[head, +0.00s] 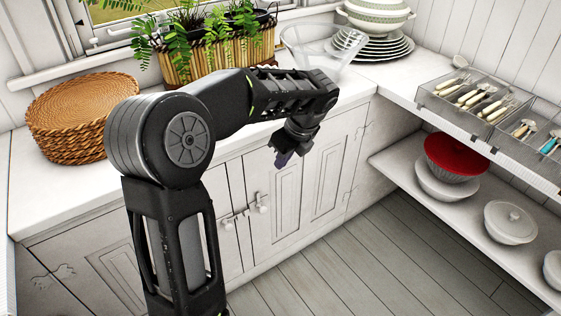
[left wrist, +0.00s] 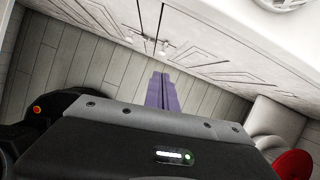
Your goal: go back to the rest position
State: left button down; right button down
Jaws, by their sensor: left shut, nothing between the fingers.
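My left arm rises in the middle left of the head view and bends to the right in front of the counter. My left gripper (head: 284,158) hangs at its end, pointing down in front of the white cabinet doors. Its purple fingers (left wrist: 160,92) show in the left wrist view, closed together with nothing held. It is apart from the counter and the doors. My right gripper is in neither view.
A white counter (head: 50,200) carries a wicker basket (head: 82,115), a planter (head: 215,60), a glass bowl (head: 322,50) and stacked plates (head: 372,46). Right shelves hold cutlery trays (head: 475,98), a red bowl (head: 455,155) and a lidded dish (head: 510,222). The floor (head: 370,260) is clear.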

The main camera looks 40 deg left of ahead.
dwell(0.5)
pick_arm(q)
jog(key=w+d+f+n+t+h, duration=0.3)
jog(key=w+d+f+n, duration=0.15)
jog(key=w+d, duration=0.2)
jog(key=s+d+f+n+t+h, duration=0.15)
jog(key=d+f+n+h, duration=0.25)
jog(key=d+f+n, duration=0.8)
jog(key=s+d+f+n+g+h, duration=0.1)
jog(key=s+d+f+n, duration=0.1)
jog(key=s+d+f, duration=0.55)
jog(key=s+d+f+n+g, duration=0.1)
jog(key=s+d+f+g, duration=0.3)
jog(key=s, duration=0.6)
jog(key=s+d+f+n+t+h, duration=0.15)
jog(key=s+d+f, duration=0.25)
jog(key=s+f, duration=0.4)
notch_tip(320, 180, up, 15)
jog(key=p, duration=1.5)
jog(key=shift+g+y, duration=0.3)
jog(key=shift+y, duration=0.15)
